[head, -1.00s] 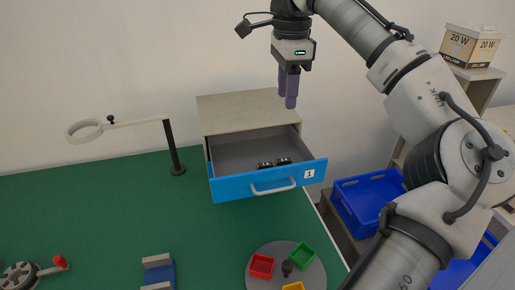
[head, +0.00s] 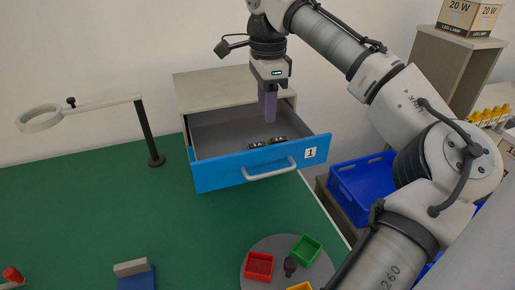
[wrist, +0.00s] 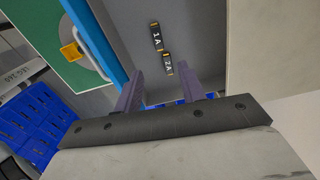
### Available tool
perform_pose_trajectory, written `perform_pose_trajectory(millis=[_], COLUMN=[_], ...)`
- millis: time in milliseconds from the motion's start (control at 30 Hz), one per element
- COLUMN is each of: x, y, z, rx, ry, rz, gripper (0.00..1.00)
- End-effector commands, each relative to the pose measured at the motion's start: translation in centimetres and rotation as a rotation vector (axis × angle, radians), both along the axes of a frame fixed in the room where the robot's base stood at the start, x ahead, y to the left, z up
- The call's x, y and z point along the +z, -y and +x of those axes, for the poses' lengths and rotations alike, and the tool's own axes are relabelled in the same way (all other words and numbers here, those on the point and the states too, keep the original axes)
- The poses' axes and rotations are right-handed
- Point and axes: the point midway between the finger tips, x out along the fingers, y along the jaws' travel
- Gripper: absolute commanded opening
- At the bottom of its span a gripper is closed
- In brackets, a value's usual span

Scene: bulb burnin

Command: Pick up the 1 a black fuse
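The 1 A black fuse (wrist: 156,37) lies on the floor of the open drawer, its label readable in the wrist view. A second black fuse (wrist: 168,64), marked 2A, lies close beside it, nearer my fingers in that view. In the head view two small dark fuses show in the drawer (head: 222,138), one left (head: 256,145) and one right (head: 278,140); their labels are too small to read there. My gripper (wrist: 160,88) is open and empty, its two purple fingers apart. In the head view my gripper (head: 268,118) points down over the drawer, above the fuses.
The drawer's blue front (head: 225,170) with a handle and its grey side walls surround the fuses. A lamp-like stand (head: 150,135) is at left. A round grey plate (head: 255,250) with small coloured trays is in front. A blue crate (head: 362,185) stands at right.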

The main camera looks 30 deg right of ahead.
Motion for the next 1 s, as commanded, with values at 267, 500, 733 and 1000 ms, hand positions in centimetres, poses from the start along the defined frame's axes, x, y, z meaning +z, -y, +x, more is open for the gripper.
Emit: perform_pose_trajectory(millis=[267, 500, 733, 1000], x=[-3.7, -5.9, -8.8, -9.1], y=[-0.1, -0.1, -0.1, -0.1], z=[0.0, -0.1, -0.1, -0.1], rx=[0.002, 0.001, 0.000, 0.000], ry=[0.000, -0.003, 0.000, 0.001], rz=[0.000, -0.001, 0.000, 0.000], gripper=[0.40, 0.40, 0.40, 0.39])
